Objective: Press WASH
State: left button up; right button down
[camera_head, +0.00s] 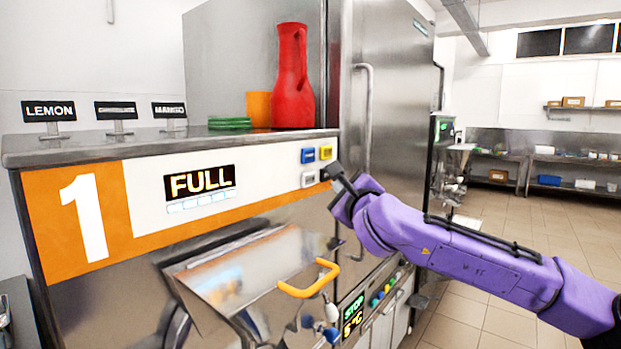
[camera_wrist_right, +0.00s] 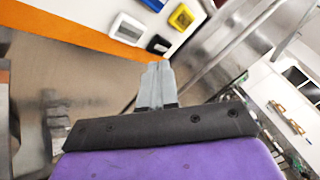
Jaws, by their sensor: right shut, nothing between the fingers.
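The front panel of machine 1 (camera_head: 250,205) carries a small group of buttons: a blue one (camera_head: 308,155), a yellow one (camera_head: 326,152), a white one (camera_head: 308,179) and a dark one, partly hidden by my gripper in the head view. In the right wrist view, the white button (camera_wrist_right: 127,27), yellow button (camera_wrist_right: 181,16) and dark button (camera_wrist_right: 158,44) show above my fingertips. No WASH label is readable. My right gripper (camera_head: 333,172) is shut and empty, its tips close to the dark button; I cannot tell whether they touch. It also shows in the wrist view (camera_wrist_right: 158,68). My left gripper is out of view.
A FULL display (camera_head: 200,182) sits left of the buttons. A yellow handle (camera_head: 310,280) sticks out below. A red pitcher (camera_head: 293,80) and green stack (camera_head: 229,123) stand on top. A tall steel cabinet (camera_head: 395,110) with a vertical handle stands right. Floor is clear at right.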

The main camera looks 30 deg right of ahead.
aim_at(315, 178)
jog(key=w, duration=0.1)
jog(key=w+a, duration=0.1)
jog(key=w, duration=0.1)
jog(key=shift+w+a, duration=0.25)
jog(key=shift+w, duration=0.1)
dwell(1.8)
jog(key=shift+w+a, duration=0.2)
jog(key=shift+w, duration=0.2)
jog(key=shift+w+a, duration=0.15)
jog(key=shift+w, duration=0.3)
dwell(0.5)
jog(key=shift+s, duration=0.1)
jog(key=shift+s+d, duration=0.35)
jog(key=shift+s, duration=0.4)
